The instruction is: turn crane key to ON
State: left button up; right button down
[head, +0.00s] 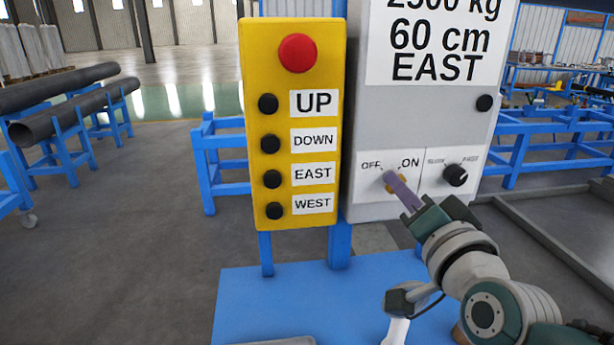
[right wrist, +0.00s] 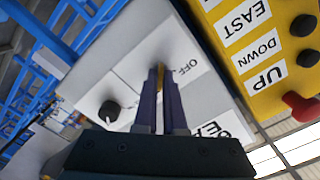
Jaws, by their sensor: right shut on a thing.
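The grey control box (head: 366,100) has a white plate marked OFF on the left and ON on the right. The crane key (head: 392,188), a small yellowish piece, sits at this plate, mostly hidden by the purple fingers. My right gripper (head: 391,178) reaches in from the lower right and is shut on the key. In the right wrist view the two fingers (right wrist: 161,75) are close together at the plate, with a sliver of the yellow key (right wrist: 160,82) between them. Whether the key points to OFF or ON cannot be told. My left gripper is not in view.
A yellow button panel (head: 257,60) with a red stop button (head: 298,53) and several black buttons stands close left of the box. A black selector knob (head: 455,175) is just right of the key plate. A blue base (head: 245,300) lies below.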

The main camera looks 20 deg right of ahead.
jog(key=c, duration=1)
grip_release()
jog(key=v, duration=1)
